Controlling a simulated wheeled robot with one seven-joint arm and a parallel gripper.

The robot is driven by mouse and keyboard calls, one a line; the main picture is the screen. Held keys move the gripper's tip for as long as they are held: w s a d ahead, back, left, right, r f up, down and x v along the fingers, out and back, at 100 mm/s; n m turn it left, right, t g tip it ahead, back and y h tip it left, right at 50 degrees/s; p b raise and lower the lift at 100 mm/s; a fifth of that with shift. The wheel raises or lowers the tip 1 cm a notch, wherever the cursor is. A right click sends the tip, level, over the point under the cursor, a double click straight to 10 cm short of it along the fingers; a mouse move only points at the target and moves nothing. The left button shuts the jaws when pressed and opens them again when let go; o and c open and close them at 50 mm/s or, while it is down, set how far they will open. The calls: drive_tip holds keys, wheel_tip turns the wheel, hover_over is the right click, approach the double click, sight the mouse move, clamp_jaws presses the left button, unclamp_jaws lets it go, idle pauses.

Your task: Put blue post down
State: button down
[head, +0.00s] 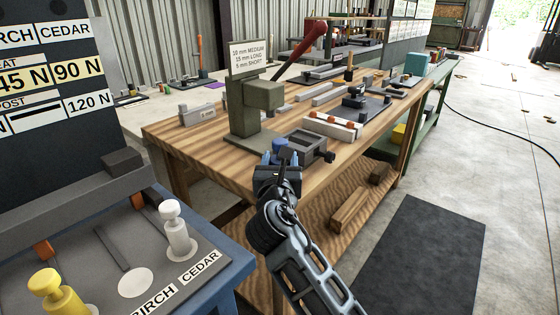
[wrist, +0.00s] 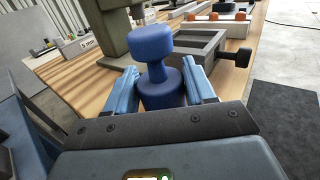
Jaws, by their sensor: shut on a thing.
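The blue post (wrist: 155,62), a dumbbell shape with two thick ends and a narrow waist, stands roughly upright between the blue fingers of my gripper (wrist: 160,80). The fingers are shut on it. In the head view, the top of the blue post (head: 279,144) shows just above my gripper (head: 279,158), near the front edge of the wooden bench (head: 220,140). My gripper hides its lower part there. I cannot tell how far it is from the bench top.
A grey open-topped vise (head: 308,144) and a green press (head: 250,112) with a red lever are close by the gripper. At left, a white post (head: 178,232) and a yellow post (head: 55,296) stand on a grey labelled board (head: 205,240), beside an empty white disc (head: 135,282).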

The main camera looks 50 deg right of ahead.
drive_tip(key=shift+c, duration=1.9)
unclamp_jaws()
drive_tip(key=shift+r, duration=0.1)
drive_tip(key=v, duration=1.2)
